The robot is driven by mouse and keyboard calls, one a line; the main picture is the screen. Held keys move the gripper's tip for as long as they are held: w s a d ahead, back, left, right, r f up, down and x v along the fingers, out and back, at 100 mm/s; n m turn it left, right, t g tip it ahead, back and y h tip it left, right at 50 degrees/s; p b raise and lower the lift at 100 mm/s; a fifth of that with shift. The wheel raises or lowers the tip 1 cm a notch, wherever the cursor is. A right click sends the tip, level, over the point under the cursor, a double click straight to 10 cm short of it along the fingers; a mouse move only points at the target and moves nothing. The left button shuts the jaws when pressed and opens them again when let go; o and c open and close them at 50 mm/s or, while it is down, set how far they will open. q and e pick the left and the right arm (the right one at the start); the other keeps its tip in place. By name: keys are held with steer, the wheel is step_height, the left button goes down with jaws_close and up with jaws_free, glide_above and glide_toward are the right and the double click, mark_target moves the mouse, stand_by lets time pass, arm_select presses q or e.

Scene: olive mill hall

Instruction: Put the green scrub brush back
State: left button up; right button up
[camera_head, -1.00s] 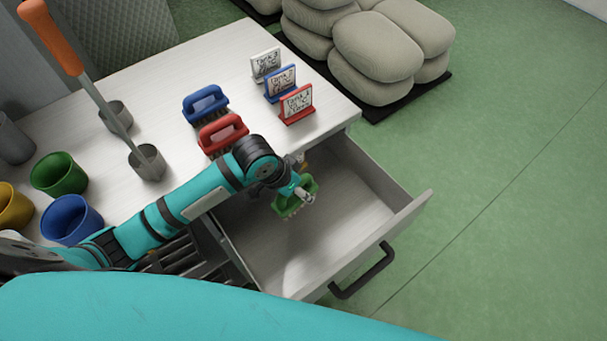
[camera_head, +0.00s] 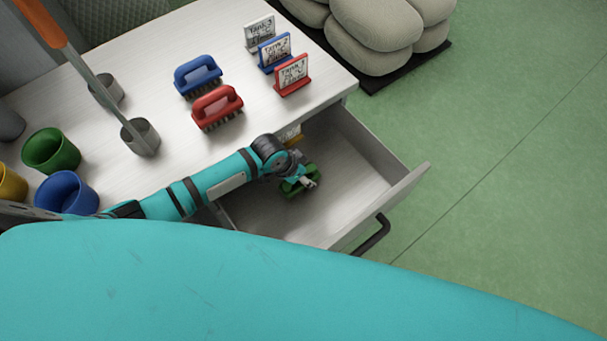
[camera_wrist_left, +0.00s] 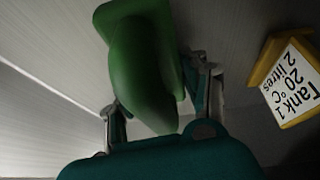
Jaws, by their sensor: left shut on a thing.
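The green scrub brush (camera_head: 298,181) is in my left gripper (camera_head: 306,180), inside the open drawer (camera_head: 345,165). In the left wrist view the green brush (camera_wrist_left: 142,55) sits between the two fingers of the left gripper (camera_wrist_left: 160,98), which is shut on it. Whether the bristles touch the drawer floor cannot be told. A blue scrub brush (camera_head: 197,74) and a red scrub brush (camera_head: 217,103) stand on the white table. My right gripper is not in view.
A yellow tag (camera_wrist_left: 288,75) reading "Tank 1" lies in the drawer near the brush. White, blue and red tags (camera_head: 292,75) stand on the table (camera_head: 110,165). The drawer's right part is clear.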

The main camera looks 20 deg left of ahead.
arm_select(q)
steer(key=o, duration=0.8)
steer(key=shift+f, duration=0.1)
steer(key=o, duration=0.4)
steer(key=shift+o, duration=0.2)
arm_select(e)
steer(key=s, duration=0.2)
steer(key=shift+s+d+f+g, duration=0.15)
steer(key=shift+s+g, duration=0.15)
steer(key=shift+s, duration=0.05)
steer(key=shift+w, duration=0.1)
arm_select(q)
steer(key=shift+r, duration=0.2)
steer(key=shift+a+r, duration=0.2)
steer(key=shift+r, duration=0.15)
steer(key=v, duration=1.1)
steer(key=shift+s, duration=0.2)
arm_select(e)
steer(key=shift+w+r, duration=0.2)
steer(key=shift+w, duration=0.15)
